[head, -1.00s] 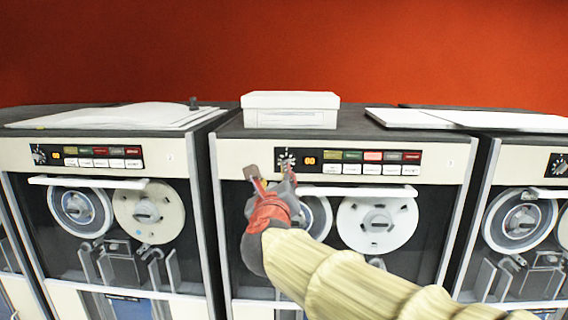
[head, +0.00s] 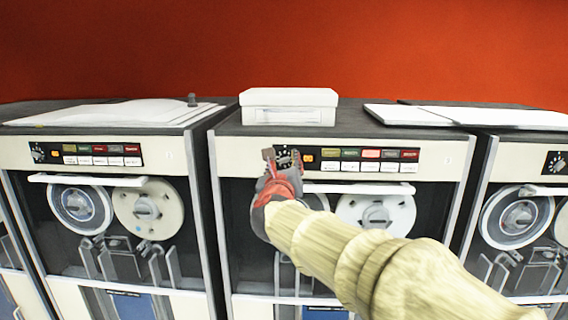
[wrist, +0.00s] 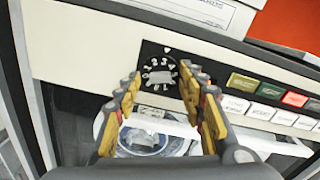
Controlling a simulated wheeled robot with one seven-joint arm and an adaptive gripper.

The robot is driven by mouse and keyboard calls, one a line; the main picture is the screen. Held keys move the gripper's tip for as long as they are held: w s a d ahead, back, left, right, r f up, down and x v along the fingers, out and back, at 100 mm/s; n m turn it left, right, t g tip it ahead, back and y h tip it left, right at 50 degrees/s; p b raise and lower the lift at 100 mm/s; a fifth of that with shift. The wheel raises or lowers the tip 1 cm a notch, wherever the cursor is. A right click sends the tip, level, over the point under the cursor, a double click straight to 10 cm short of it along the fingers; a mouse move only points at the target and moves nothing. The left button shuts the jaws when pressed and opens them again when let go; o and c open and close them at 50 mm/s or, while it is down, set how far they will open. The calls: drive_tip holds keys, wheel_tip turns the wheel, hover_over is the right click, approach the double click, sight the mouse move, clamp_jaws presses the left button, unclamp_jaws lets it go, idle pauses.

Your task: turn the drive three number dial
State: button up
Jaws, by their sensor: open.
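The number dial (wrist: 160,76) is a black disc with white digits and a grey bar knob, on the front panel of the middle tape drive (head: 440,172). In the head view the dial (head: 284,155) shows just above and between my fingertips. My gripper (head: 282,158) is open in front of it. In the wrist view my gripper (wrist: 160,82) has one finger on each side of the knob, with nothing held. I cannot tell whether the fingertips touch the panel. The drive's number is too small to read.
Colored and white buttons (head: 370,160) sit right of the dial. A white handle bar (head: 360,188) juts out below the panel, close under my fingers. A white box (head: 289,107) stands on top of the drive. Similar drives stand on both sides.

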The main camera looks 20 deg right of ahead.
clamp_jaws()
idle(0.5)
